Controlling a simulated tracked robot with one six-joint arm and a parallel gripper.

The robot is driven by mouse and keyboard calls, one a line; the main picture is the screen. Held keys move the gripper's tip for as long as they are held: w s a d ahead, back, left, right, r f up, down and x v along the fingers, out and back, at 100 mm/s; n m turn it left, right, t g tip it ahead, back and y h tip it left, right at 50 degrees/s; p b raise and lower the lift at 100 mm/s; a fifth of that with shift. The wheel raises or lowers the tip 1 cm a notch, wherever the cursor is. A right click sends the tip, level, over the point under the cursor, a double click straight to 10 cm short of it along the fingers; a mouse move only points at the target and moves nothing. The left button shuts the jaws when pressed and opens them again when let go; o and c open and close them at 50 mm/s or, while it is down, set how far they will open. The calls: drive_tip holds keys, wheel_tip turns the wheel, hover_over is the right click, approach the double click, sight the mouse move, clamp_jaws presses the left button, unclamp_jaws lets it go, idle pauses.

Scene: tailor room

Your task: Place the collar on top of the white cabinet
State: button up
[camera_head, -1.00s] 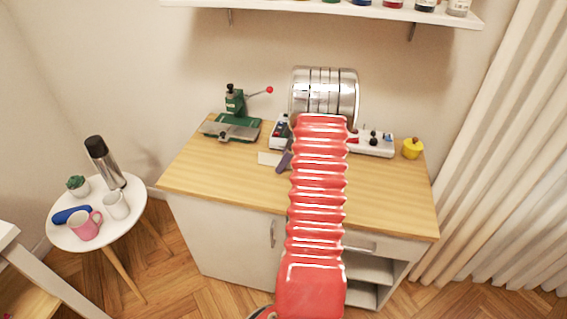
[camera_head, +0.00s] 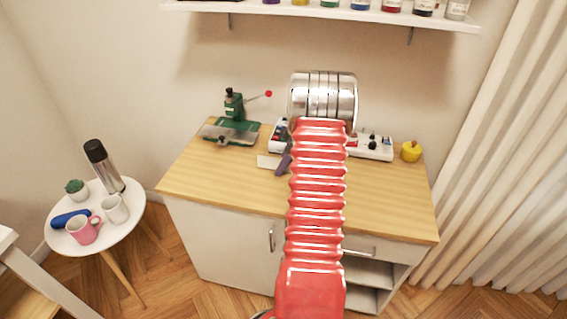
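The white cabinet (camera_head: 222,240) has a light wooden top (camera_head: 225,180), and stands against the wall in the middle of the head view. My red ribbed arm reaches up across its middle and ends in a shiny metal cylinder above the back of the top. My gripper does not show; the arm and the cylinder may hide it. I cannot make out a collar anywhere in this view. My arm hides a strip of the wooden top and part of the cabinet front.
On the top are a green lever press (camera_head: 233,122), a white device (camera_head: 372,147), a yellow object (camera_head: 411,151) and a dark purple item (camera_head: 284,163). A wall shelf (camera_head: 330,11) hangs above. A round side table (camera_head: 122,230) stands left. The top's front left and right are clear.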

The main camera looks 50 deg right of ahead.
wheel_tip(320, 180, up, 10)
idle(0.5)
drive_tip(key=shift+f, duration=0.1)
